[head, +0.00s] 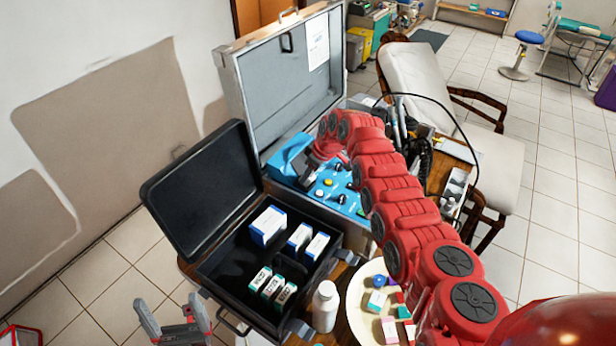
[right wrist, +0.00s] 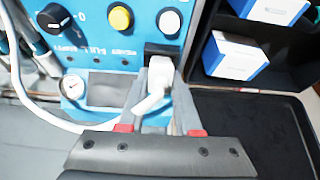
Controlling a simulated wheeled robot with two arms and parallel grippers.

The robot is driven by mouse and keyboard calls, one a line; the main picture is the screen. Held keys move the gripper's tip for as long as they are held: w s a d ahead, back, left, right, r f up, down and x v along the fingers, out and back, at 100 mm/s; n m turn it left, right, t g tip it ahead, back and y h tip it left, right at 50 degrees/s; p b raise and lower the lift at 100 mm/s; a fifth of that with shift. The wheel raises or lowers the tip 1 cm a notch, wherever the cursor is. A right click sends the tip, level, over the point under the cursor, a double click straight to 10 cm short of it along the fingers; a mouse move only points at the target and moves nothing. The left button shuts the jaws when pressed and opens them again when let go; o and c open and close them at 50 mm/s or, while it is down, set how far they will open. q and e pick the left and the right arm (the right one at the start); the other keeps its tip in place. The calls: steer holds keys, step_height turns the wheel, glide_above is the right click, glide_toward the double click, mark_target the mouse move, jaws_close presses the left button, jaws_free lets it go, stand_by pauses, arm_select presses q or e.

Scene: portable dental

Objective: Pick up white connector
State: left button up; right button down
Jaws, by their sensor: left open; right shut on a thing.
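The white connector (right wrist: 160,76) is between the fingers of my right gripper (right wrist: 160,100) in the right wrist view. My right gripper is shut on it, at a black socket block on the blue panel (right wrist: 115,55). I cannot tell whether the connector is still seated there. In the head view my right gripper (head: 306,172) is over the blue panel in the silver case, and my red arm hides part of it; the connector cannot be made out. My left gripper (head: 174,318) is open and empty at the lower left, in front of the black case.
The open black case (head: 215,268) holds several small boxes. The silver case lid (head: 283,75) stands up behind the panel. A white bottle (head: 325,306) and a round tray (head: 357,312) with small items are near the front. A gauge (right wrist: 73,87) sits left of the connector.

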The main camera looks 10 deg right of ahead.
step_height(320, 180, up, 3)
steer(key=shift+d+f+b, duration=0.1)
steer(key=shift+d+b, duration=0.05)
steer(key=shift+b, duration=0.8)
steer(key=shift+s+d+b, duration=0.3)
steer(key=shift+s+b, duration=0.1)
steer(key=shift+s, duration=0.3)
steer(key=s+d, duration=0.1)
steer(key=s+d+b, duration=0.1)
steer(key=shift+s, duration=0.3)
steer(key=s+d+r+p, duration=0.1)
steer(key=s+d+p, duration=0.5)
steer(key=s, duration=0.3)
steer(key=shift+s+r, duration=0.2)
steer(key=shift+r, duration=0.1)
